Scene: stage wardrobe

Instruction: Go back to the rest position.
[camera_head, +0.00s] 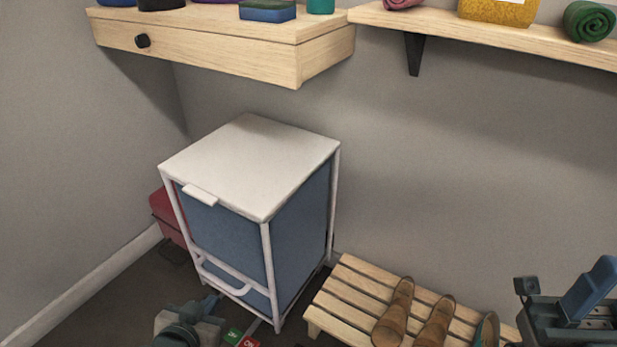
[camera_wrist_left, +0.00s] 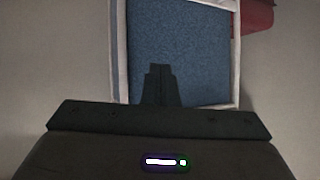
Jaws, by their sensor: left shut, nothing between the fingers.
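My left gripper (camera_head: 210,303) is low at the bottom of the head view, in front of the blue bin with a white lid and frame (camera_head: 250,165). In the left wrist view my left gripper's fingers (camera_wrist_left: 158,72) are together, with nothing between them. They show against the bin's blue panel (camera_wrist_left: 195,45); whether they touch it I cannot tell. The bin's lid is down.
A slatted bench (camera_head: 355,290) with brown shoes (camera_head: 395,315) stands right of the bin. A red case (camera_head: 165,215) is behind the bin. A wooden drawer shelf (camera_head: 215,50) and another shelf (camera_head: 480,30) hang above.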

